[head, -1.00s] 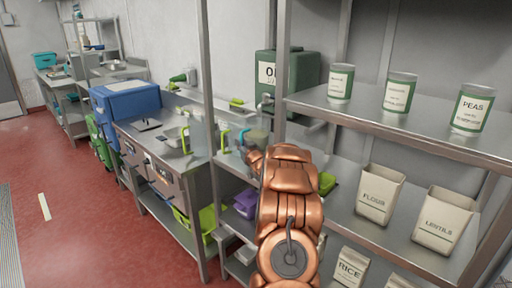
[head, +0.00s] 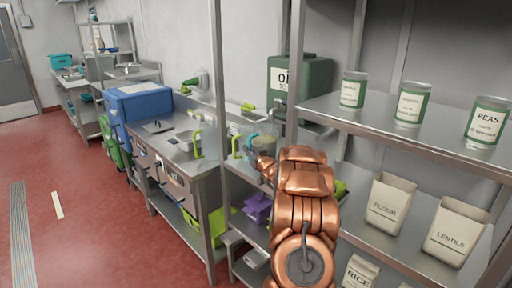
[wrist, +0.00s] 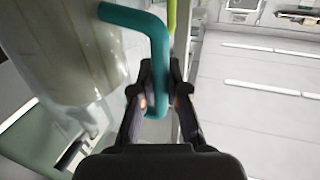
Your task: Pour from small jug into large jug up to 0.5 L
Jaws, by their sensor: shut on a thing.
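A clear jug (head: 264,145) with a teal handle is at the end of my copper-coloured arm in the head view. In the wrist view its see-through body (wrist: 65,50) fills the upper left, and its teal handle (wrist: 157,45) runs down between the fingers of my gripper (wrist: 158,92). The gripper is shut on this handle. A jug with a lime-green handle (head: 236,146) is just left of the held jug. A lime strip (wrist: 171,15) also shows behind the teal handle in the wrist view. Liquid levels and measuring marks cannot be read.
A green oil container (head: 312,82) stands behind the held jug. Steel shelves with cans (head: 413,104) and a flour box (head: 389,203) are close on the right. A steel post (head: 219,110) stands left of the jugs. Red floor is clear at left.

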